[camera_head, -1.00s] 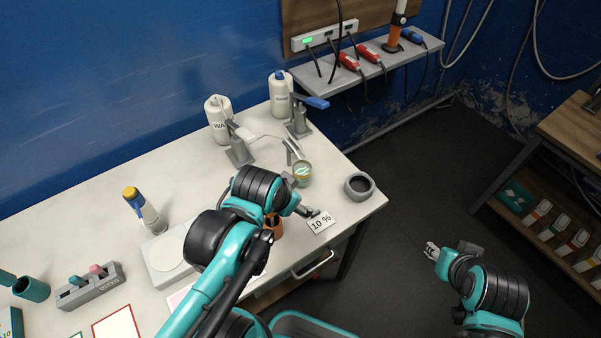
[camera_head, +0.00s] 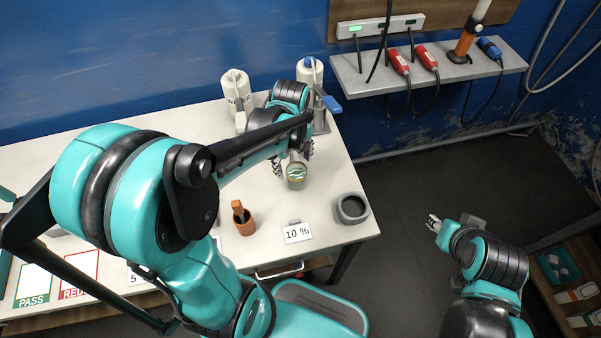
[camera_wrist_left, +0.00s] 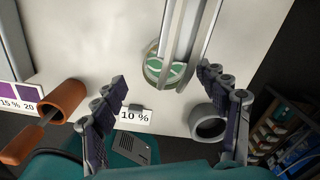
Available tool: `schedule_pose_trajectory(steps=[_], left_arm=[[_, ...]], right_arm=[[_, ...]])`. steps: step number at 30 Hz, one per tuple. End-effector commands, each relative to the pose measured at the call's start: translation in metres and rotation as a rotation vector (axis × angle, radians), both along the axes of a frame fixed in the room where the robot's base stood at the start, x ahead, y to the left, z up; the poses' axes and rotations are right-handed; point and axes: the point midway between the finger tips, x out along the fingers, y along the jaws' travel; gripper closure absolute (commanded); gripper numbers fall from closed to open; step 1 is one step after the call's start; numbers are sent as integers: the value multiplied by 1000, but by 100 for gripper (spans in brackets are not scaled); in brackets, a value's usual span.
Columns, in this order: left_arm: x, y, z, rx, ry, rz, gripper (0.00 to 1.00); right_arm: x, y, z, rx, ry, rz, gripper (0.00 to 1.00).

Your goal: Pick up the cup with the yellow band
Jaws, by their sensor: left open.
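The cup (camera_head: 296,181) with a yellowish rim and a green-and-white pattern inside stands on the white table under the metal stand. It also shows in the left wrist view (camera_wrist_left: 154,72), partly hidden by the stand's upright bars (camera_wrist_left: 183,35). My left gripper (camera_head: 292,157) is open and empty, with its fingers apart on either side of the cup's area. In the left wrist view the open fingers (camera_wrist_left: 163,80) frame the cup from the near side. I cannot tell whether they touch it. My right gripper (camera_head: 434,223) is off to the right, over the floor, away from the table.
A grey round pot (camera_head: 352,209) stands right of the cup near the table edge. A "10 %" card (camera_head: 297,233) and an orange holder (camera_head: 243,222) lie in front. White bottles (camera_head: 236,92) stand behind. A shelf with red plugs (camera_head: 427,66) is on the wall.

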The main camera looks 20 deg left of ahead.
Motion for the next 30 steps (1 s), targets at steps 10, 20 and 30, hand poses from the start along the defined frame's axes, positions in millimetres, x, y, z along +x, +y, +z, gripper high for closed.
schedule_pose_trajectory(steps=[10,20,30], left_arm=[[2,0,-31,-1,10,-38,27],[9,-2,-75,-1,10,-37,27],[8,-2,-81,-1,10,-36,40]], right_arm=[[0,0,-13,0,0,0,63],[0,0,-35,0,0,0,63],[0,0,-35,0,0,0,63]])
